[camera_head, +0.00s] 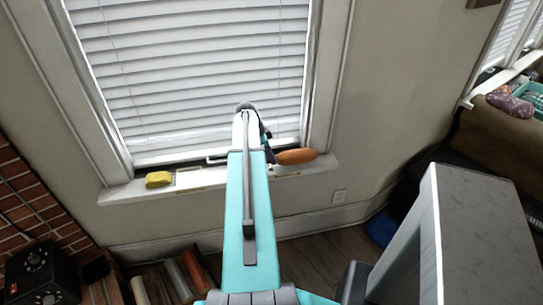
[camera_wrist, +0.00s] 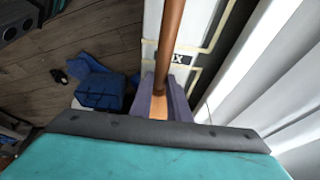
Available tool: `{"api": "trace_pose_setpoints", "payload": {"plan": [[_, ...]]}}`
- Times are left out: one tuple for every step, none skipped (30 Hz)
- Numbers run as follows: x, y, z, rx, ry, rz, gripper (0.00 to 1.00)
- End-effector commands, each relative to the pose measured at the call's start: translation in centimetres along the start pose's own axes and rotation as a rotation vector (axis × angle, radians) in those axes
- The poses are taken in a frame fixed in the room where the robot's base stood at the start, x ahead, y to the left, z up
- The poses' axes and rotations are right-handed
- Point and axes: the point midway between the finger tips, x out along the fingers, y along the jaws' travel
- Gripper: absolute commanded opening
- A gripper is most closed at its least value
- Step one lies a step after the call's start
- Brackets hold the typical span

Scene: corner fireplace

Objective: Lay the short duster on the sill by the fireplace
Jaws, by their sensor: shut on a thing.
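The short duster (camera_head: 297,156) shows in the head view as a rounded orange-brown end sticking out to the right of my arm, at the sill's right part. In the wrist view its brown rod-like handle (camera_wrist: 173,32) runs up the picture from between my gripper's fingers (camera_wrist: 165,103). My gripper is shut on the handle; in the head view my arm mostly hides it. The white window sill (camera_head: 122,194) runs under the blinds, and its marked surface (camera_wrist: 152,20) is below the handle in the wrist view. I cannot tell whether the duster touches it.
A yellow sponge-like block (camera_head: 158,179) lies on the sill's left part. Thin outlined markings (camera_head: 190,178) are on the sill, and a dark label with an X (camera_wrist: 180,59) shows there. The brick fireplace (camera_head: 30,215) is at the left. Blue things (camera_wrist: 100,90) lie on the floor.

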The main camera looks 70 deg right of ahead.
Motion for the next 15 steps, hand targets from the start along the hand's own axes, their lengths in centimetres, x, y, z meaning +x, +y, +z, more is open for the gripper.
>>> {"api": "trace_pose_setpoints", "payload": {"plan": [[0.35, 0.0, 0.11, 0.0, 0.0, 0.0, 0.0], [0.44, 0.0, 0.14, 0.0, 0.0, 0.0, 0.0], [0.54, 0.0, 0.17, 0.0, 0.0, 0.0, 0.0], [0.6, 0.0, 0.19, 0.0, 0.0, 0.0, 0.0], [0.65, 0.01, 0.21, 0.0, 0.0, 0.0, 0.0], [0.7, 0.01, 0.22, 0.001, 0.0, 0.0, 0.0], [0.72, 0.01, 0.23, 0.001, 0.0, 0.0, 0.0], [0.74, 0.01, 0.23, 0.001, 0.0, 0.0, 0.0], [0.74, 0.01, 0.23, 0.001, 0.0, 0.0, 0.0], [0.74, 0.02, 0.22, 0.001, 0.0, 0.001, 0.0], [0.74, 0.02, 0.22, 0.001, 0.0, 0.001, 0.0], [0.73, 0.02, 0.21, 0.001, 0.0, 0.001, 0.0], [0.73, 0.02, 0.2, 0.001, 0.0, 0.001, 0.0], [0.73, 0.02, 0.2, 0.001, 0.0, 0.001, 0.0], [0.73, 0.02, 0.2, 0.001, 0.0, 0.001, 0.0]]}}
